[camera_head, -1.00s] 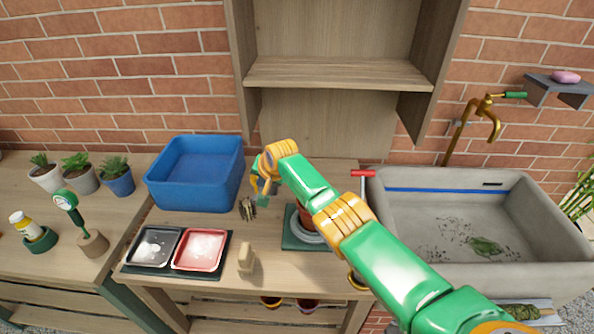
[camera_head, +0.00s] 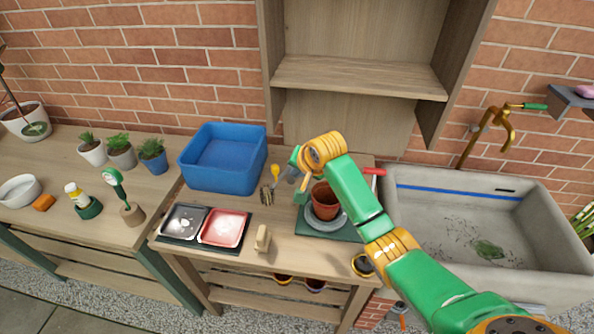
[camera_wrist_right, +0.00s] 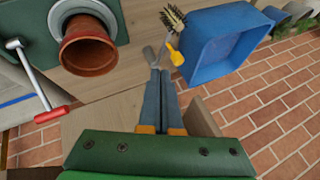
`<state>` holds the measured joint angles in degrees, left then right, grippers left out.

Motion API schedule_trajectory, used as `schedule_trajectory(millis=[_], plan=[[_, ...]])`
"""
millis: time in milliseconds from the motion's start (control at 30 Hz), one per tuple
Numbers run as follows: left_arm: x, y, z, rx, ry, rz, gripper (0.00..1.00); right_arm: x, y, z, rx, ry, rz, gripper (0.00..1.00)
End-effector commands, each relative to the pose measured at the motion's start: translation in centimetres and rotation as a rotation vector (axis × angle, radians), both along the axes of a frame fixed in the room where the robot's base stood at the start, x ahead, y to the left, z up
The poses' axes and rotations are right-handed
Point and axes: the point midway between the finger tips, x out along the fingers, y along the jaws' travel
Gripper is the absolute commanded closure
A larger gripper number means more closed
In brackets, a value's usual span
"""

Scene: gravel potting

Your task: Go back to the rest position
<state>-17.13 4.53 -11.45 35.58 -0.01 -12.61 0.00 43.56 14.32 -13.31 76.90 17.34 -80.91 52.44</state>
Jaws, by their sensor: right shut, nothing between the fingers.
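My right gripper shows at the end of the green and gold arm in the head view (camera_head: 293,174). It also shows in the right wrist view (camera_wrist_right: 155,65). Its fingers are together and empty, raised over the bench behind and left of a terracotta pot (camera_head: 325,202). The pot stands upright in a grey saucer (camera_head: 340,222) on a green mat (camera_head: 313,227). My left gripper is not in view.
A blue bin (camera_head: 222,160), a brush (camera_head: 267,196), a yellow-handled tool (camera_head: 275,171) and a black tray (camera_head: 186,221) beside a red tray (camera_head: 223,228) are left of the gripper. The shelf (camera_head: 358,77) stands behind. The sink (camera_head: 460,215) is right.

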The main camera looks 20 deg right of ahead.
Motion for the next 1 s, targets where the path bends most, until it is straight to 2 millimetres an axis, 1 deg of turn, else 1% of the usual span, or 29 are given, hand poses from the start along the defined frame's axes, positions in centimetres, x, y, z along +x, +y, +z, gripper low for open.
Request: schedule_trajectory(millis=[267, 333, 367, 433, 467, 500, 533, 567, 600, 633, 700, 800, 900, 1000], plan=[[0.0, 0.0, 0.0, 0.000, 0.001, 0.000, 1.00, 0.0, 0.0, 0.0, 0.000, -0.001, 0.001, 1.00], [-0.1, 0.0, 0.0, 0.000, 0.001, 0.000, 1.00, -0.3, 0.2, -0.4, -0.007, 0.005, 0.013, 1.00], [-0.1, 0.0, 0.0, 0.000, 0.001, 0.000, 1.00, -0.7, 0.3, -1.1, -0.017, 0.013, 0.029, 1.00], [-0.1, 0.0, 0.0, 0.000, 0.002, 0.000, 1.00, -2.9, 1.1, -3.5, -0.063, 0.040, 0.103, 1.00], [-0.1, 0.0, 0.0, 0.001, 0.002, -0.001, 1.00, -4.3, 1.6, -4.8, -0.088, 0.056, 0.150, 1.00], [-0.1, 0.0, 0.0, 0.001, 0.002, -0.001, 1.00, -6.5, 2.1, -6.6, -0.128, 0.078, 0.217, 1.00], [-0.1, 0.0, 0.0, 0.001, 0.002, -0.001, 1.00, -8.2, 2.5, -7.7, -0.155, 0.093, 0.268, 1.00], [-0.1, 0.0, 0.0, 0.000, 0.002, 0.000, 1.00, -9.8, 2.8, -8.7, -0.180, 0.106, 0.314, 1.00], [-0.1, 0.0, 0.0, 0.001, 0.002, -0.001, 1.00, -11.8, 3.1, -9.7, -0.210, 0.123, 0.368, 1.00], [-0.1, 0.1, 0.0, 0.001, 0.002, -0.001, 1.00, -13.2, 3.3, -10.4, -0.229, 0.134, 0.407, 1.00], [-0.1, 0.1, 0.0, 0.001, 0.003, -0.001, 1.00, -16.3, 3.6, -11.4, -0.267, 0.156, 0.483, 1.00], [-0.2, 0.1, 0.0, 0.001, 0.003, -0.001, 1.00, -20.1, 3.8, -12.2, -0.310, 0.184, 0.572, 1.00], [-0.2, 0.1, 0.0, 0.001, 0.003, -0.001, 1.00, -23.5, 3.8, -12.6, -0.346, 0.210, 0.647, 1.00], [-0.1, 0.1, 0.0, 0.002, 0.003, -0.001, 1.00, -26.5, 3.7, -12.5, -0.377, 0.234, 0.711, 1.00]])
